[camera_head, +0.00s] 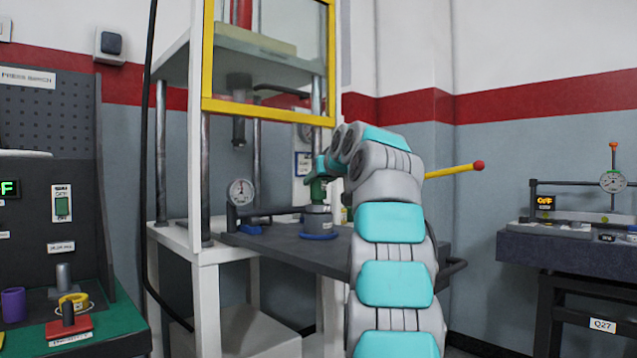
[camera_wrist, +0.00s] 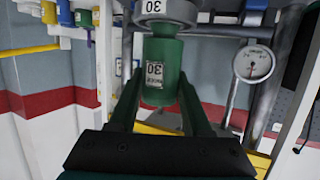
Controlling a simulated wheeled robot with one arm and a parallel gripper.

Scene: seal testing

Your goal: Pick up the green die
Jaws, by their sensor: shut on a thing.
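The green die (camera_wrist: 163,66) is a dark green cylinder with a white "30" label and a narrower neck. My gripper (camera_wrist: 158,88) is shut on it, with one dark green finger on each side. In the head view, my gripper (camera_head: 322,168) is at the press, and the green die (camera_head: 317,191) shows below it, partly covered. A grey cylinder (camera_head: 318,218) with a blue base stands directly below the die on the dark press table. The grey part also shows in the wrist view (camera_wrist: 166,10), against the die's neck. I cannot tell whether they touch.
The press has a yellow-framed guard (camera_head: 268,112), raised above the table (camera_head: 290,250), and white posts. A dial gauge (camera_head: 241,191) stands left of the die. A yellow lever with a red knob (camera_head: 478,165) sticks out at right. A bench (camera_head: 40,220) stands at left.

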